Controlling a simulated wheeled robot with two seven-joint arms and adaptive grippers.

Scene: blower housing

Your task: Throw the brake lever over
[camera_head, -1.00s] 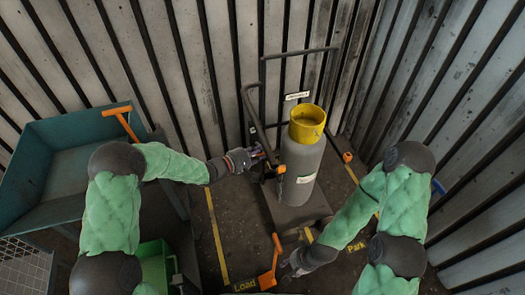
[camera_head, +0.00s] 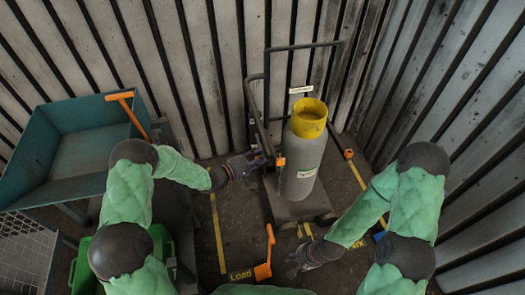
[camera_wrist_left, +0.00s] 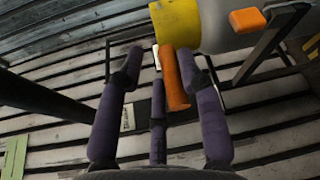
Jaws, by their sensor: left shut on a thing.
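The brake lever's orange grip (camera_wrist_left: 174,78) lies between the fingers of my left gripper (camera_wrist_left: 160,70) in the left wrist view. My left gripper (camera_head: 260,162) is shut on it, at the left side of the trolley (camera_head: 292,208) in the head view. There the fingers hide most of the lever. The trolley carries an upright grey cylinder (camera_head: 302,165) with a yellow collar (camera_head: 310,115). An orange block (camera_head: 280,162) shows on the trolley frame just right of my left gripper. My right gripper (camera_head: 293,266) hangs low in front of the trolley, holding nothing that I can see; its fingers are small and unclear.
A teal bin (camera_head: 70,150) with an orange handle (camera_head: 125,97) stands at left. An orange lever (camera_head: 267,252) rises from the floor beside the "Load" marking (camera_head: 241,274). Corrugated walls (camera_head: 215,75) close off the back and right. Yellow lines mark the floor.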

